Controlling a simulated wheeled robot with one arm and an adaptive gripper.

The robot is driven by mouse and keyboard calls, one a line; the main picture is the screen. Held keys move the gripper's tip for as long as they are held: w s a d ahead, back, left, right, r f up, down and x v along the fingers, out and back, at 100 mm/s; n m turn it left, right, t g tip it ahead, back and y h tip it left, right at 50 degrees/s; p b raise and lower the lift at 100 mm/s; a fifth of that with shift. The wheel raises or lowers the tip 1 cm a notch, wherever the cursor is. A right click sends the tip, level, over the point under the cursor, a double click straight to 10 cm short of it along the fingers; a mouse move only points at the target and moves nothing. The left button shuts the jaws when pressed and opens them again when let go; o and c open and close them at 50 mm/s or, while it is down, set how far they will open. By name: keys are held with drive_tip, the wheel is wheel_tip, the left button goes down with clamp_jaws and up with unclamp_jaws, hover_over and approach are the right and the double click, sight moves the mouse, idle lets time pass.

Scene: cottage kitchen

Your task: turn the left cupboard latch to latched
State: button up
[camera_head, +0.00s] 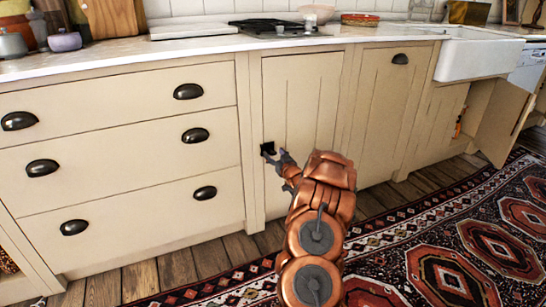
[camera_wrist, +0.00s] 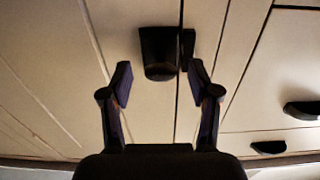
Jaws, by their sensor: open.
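The left cupboard latch (camera_head: 268,148) is a small black piece at the left edge of the pale cupboard door (camera_head: 300,95). In the wrist view the latch (camera_wrist: 158,52) shows as a dark block on one side of a seam, with a smaller dark piece (camera_wrist: 188,48) at the seam beside it. I cannot tell whether it is latched. The door looks shut. My gripper (camera_head: 284,160) is just in front of the latch, close to the door. In the wrist view my gripper (camera_wrist: 160,80) is open and empty, its fingers apart on either side below the latch, not visibly touching it.
Drawers with dark cup handles (camera_head: 188,91) are left of the door. Another cupboard door (camera_head: 385,110) is to its right. An open door (camera_head: 503,122) stands out below the sink (camera_head: 478,55). A patterned rug (camera_head: 440,245) covers the floor at right.

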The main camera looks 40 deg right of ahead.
drive_tip(key=shift+w+d, duration=0.2)
drive_tip(key=shift+w, duration=0.5)
drive_tip(key=shift+c, duration=0.3)
drive_tip(key=c, duration=1.1)
